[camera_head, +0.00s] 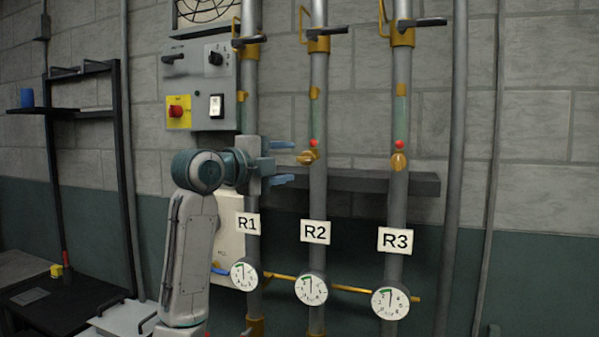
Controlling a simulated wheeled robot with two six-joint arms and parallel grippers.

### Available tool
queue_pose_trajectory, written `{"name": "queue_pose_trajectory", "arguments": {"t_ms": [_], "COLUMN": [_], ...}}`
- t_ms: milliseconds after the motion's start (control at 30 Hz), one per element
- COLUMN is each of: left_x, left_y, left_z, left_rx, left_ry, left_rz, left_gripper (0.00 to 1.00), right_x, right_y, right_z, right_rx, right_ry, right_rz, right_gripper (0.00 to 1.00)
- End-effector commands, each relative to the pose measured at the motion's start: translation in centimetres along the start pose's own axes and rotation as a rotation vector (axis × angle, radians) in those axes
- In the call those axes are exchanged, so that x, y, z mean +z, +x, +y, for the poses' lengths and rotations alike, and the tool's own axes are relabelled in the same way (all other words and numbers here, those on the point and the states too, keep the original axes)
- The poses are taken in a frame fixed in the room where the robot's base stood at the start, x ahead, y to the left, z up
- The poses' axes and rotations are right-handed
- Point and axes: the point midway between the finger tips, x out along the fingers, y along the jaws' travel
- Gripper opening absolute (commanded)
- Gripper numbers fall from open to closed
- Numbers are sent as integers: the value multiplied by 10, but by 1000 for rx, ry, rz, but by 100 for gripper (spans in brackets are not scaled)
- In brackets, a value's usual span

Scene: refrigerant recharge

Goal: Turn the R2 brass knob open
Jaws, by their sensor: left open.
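The R2 brass knob (306,157) sits on the middle vertical pipe, just under a small red cap and above the white R2 label (314,232). My left gripper (283,163) is just left of the knob, its two blue fingers spread one above the other and pointing right. The gripper is open and empty. The upper finger's tip is close to the knob; I cannot tell whether they touch. My left gripper and wrist cover part of the R1 pipe, and no R1 knob shows. My right gripper is not in view.
A similar R3 knob (398,161) is on the pipe to the right. A dark shelf (350,182) runs behind the pipes. Gauges (311,289) and a yellow pipe are below. A grey control box (199,85) with a red button is at upper left.

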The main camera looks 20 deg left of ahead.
Motion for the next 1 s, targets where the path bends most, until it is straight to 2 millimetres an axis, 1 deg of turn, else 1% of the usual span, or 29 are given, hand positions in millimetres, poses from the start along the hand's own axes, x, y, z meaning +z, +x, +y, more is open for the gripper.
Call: {"name": "queue_pose_trajectory", "arguments": {"t_ms": [33, 100, 233, 367, 767, 833, 867, 967, 1000], "left_x": [0, 0, 0, 0, 0, 0, 0, 0, 0], "left_y": [-9, -18, -28, -30, -29, -27, -25, -17, -14], "left_z": [3, 2, 1, 0, 2, 12, 20, 62, 85], "left_rx": [-1, -2, 1, 1, 3, 16, 26, 79, 108], "left_ry": [4, 2, 1, 0, -3, -19, -32, -106, -148], "left_rz": [-3, -2, -1, 0, 0, -4, -7, -27, -38], "left_gripper": [52, 52, 52, 52, 52, 52, 52, 52, 52], "right_x": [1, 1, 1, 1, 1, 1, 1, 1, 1], "right_y": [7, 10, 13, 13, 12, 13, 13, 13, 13], "right_z": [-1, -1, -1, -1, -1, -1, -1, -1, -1], "right_rx": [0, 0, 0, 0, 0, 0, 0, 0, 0], "right_ry": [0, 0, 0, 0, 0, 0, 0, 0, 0], "right_rz": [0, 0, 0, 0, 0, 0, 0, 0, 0], "right_gripper": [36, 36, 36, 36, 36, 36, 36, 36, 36]}}
